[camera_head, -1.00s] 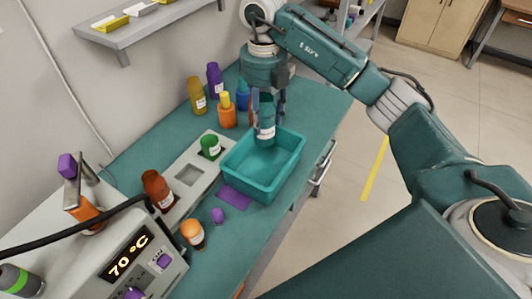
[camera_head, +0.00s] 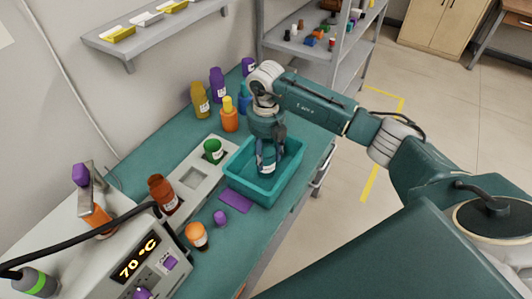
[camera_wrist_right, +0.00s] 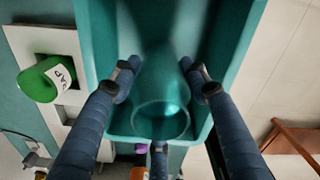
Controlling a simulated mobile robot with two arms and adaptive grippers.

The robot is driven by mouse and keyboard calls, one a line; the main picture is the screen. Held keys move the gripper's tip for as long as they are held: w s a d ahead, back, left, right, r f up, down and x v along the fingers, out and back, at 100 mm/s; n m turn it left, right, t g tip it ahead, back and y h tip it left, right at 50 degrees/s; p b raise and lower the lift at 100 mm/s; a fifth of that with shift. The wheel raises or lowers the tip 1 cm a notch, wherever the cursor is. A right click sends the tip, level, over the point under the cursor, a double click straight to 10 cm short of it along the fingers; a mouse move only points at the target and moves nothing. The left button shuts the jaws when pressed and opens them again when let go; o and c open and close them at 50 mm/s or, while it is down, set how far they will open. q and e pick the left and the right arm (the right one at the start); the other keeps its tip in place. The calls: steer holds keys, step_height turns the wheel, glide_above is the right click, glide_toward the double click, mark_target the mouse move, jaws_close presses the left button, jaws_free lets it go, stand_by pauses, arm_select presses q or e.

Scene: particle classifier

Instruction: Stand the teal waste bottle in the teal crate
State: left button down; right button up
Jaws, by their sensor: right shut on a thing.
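The teal waste bottle (camera_head: 267,168) has a white label and is upright inside the teal crate (camera_head: 284,181), its lower part hidden by the crate wall. My right gripper (camera_head: 267,156) points down over the crate and is shut on the bottle. In the right wrist view, the fingers (camera_wrist_right: 160,78) reach down on either side of the bottle (camera_wrist_right: 162,108), with the crate's walls (camera_wrist_right: 228,60) around them. I cannot tell whether the bottle touches the crate's floor. My left gripper is not in view.
A white rack with a green bottle (camera_head: 213,150) and a brown bottle (camera_head: 161,192) stands left of the crate. Orange (camera_head: 229,119), yellow (camera_head: 201,99) and purple (camera_head: 217,84) bottles stand behind.

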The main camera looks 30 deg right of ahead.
mark_target(266, 142)
steer(key=shift+f, duration=0.1)
steer(key=o, duration=1.5)
steer(key=shift+c, duration=0.2)
steer(key=shift+r, duration=0.25)
step_height(266, 142, up, 10)
steer(key=b, duration=0.3)
steer(key=shift+r, duration=0.2)
steer(key=shift+r+b, duration=0.3)
steer(key=shift+r, duration=0.45)
